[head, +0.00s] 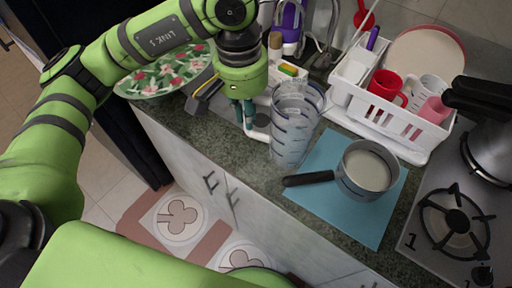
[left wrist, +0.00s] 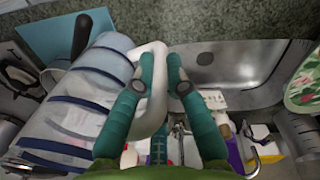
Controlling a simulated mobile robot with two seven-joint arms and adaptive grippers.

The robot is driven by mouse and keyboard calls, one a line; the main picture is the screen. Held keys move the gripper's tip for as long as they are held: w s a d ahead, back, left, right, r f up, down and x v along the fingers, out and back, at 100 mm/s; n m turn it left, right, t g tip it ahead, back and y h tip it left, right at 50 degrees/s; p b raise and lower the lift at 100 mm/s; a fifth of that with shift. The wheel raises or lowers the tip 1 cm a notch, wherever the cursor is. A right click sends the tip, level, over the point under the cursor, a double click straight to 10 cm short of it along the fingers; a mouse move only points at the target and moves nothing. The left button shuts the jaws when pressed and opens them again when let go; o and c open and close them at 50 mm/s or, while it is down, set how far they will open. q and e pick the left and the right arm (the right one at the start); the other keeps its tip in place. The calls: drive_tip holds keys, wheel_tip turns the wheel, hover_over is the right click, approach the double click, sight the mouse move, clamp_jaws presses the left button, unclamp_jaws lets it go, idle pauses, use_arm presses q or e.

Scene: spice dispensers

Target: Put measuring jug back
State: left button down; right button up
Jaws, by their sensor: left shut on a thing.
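The clear measuring jug (head: 294,125) with blue stripes is near the front edge of the counter in the head view, left of the blue mat. My left gripper (head: 248,118) is at its left side, shut on the jug's white handle. In the left wrist view, the jug (left wrist: 78,100) fills the left side, and the handle (left wrist: 155,112) passes between the fingers of my left gripper (left wrist: 162,68). I cannot tell whether the jug's base touches the counter. My right gripper is not in view.
A saucepan (head: 368,168) of pale liquid stands on the blue mat (head: 350,223), its black handle pointing toward the jug. A white dish rack (head: 430,142) with cups stands behind. A stove burner (head: 455,222) is at right. A floral plate (head: 150,83) lies left; the sink (left wrist: 232,70) shows in the wrist view.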

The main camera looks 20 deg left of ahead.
use_arm(q)
drive_tip(key=shift+s+d+r, duration=0.2)
drive_tip(key=shift+d+r, duration=0.75)
drive_tip(key=shift+d, duration=0.1)
drive_tip(key=shift+w+a+f, duration=0.1)
drive_tip(key=shift+a+f, duration=0.15)
drive_tip(key=shift+a, duration=0.35)
drive_tip(key=shift+w+a+f, duration=0.1)
drive_tip(key=shift+a+f, duration=0.15)
drive_tip(key=shift+a, duration=0.3)
drive_tip(key=w+a+f+p, duration=0.2)
drive_tip(key=a+f+p, duration=0.3)
drive_tip(key=a+f, duration=0.3)
drive_tip(key=shift+w+a+f, duration=0.35)
drive_tip(key=shift+a+f, duration=0.05)
drive_tip(key=shift+f, duration=0.45)
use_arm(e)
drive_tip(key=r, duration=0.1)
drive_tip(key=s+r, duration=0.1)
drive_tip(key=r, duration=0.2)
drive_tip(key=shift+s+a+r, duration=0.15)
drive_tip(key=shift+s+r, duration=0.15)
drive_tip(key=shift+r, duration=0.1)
